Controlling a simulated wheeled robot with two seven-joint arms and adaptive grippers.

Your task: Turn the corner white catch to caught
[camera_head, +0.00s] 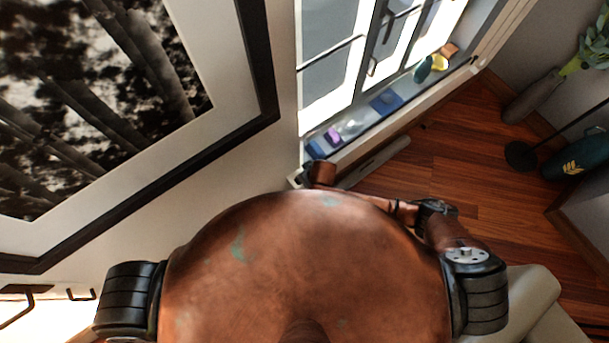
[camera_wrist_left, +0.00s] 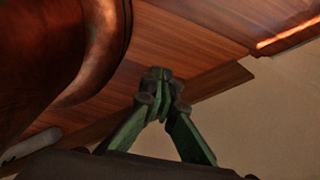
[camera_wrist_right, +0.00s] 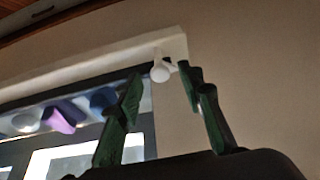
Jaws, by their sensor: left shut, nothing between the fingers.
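The white catch (camera_wrist_right: 160,71) shows in the right wrist view as a small rounded knob at the corner of the white window frame (camera_wrist_right: 95,62). My right gripper (camera_wrist_right: 160,80) is open, and its two green fingers stand apart on either side of the catch in the picture. Whether they touch the catch cannot be told. In the head view my right arm reaches to the window's lower corner, and the catch cannot be made out there. My left gripper (camera_wrist_left: 160,80) is shut and empty, away from the window with wood floor behind it.
The window sill (camera_head: 365,125) holds several small objects, among them a blue block (camera_head: 386,102) and a purple one (camera_head: 333,136). A large framed picture (camera_head: 90,90) hangs on the wall at left. A green bottle-like object (camera_head: 575,155) and a plant (camera_head: 595,50) are at right. Wood floor (camera_head: 450,150) lies open.

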